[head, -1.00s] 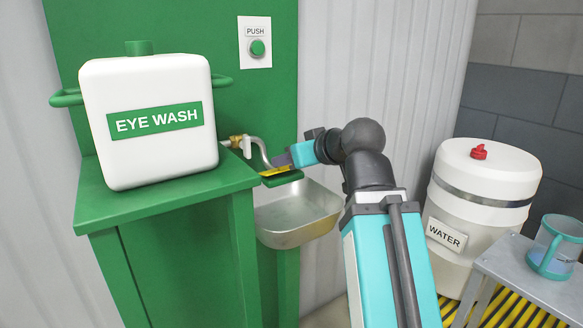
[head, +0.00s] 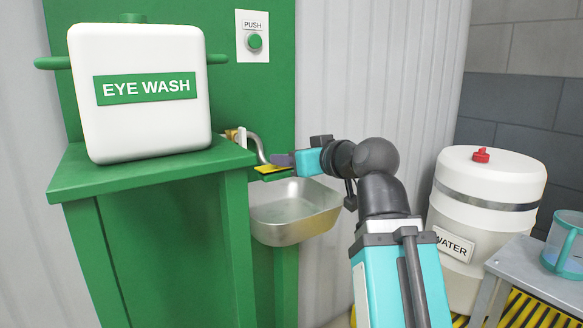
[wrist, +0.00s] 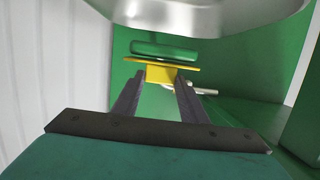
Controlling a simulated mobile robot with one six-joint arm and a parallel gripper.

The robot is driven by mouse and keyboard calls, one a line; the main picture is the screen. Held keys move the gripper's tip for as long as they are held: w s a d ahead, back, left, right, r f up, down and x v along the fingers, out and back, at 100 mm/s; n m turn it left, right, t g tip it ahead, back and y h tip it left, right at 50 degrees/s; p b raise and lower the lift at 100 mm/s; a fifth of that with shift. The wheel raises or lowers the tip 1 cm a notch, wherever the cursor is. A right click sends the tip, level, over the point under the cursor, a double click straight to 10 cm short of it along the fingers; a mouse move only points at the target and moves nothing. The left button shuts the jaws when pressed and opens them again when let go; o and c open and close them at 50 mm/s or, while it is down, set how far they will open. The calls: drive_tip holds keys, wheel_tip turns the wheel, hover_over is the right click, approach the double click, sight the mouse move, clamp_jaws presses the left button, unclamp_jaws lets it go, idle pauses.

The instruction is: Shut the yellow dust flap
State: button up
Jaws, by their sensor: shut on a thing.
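The yellow dust flap (head: 271,169) shows as a small yellow piece above the metal basin, beside the tap, with a green part (head: 277,177) just under it. In the wrist view the flap (wrist: 172,70) is a flat yellow plate with a tab between my fingertips. My gripper (head: 280,160) reaches in from the right over the basin. It also shows in the wrist view (wrist: 160,82), its dark fingers closed on the flap's tab. The fingers partly hide the flap in the head view, so its exact angle is hard to tell.
A metal basin (head: 292,215) sits under my gripper, with a tap (head: 252,142) to its left. A white eye wash tank (head: 140,120) stands on a green cabinet (head: 150,175). A water barrel (head: 487,190) and a grey table (head: 530,270) with a jug (head: 563,245) are at right.

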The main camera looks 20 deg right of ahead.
drive_tip(key=shift+s+d+f+t+b, duration=0.15)
drive_tip(key=shift+t+b, duration=0.25)
drive_tip(key=shift+b, duration=0.55)
drive_tip(key=o, duration=1)
drive_tip(key=shift+o, duration=0.2)
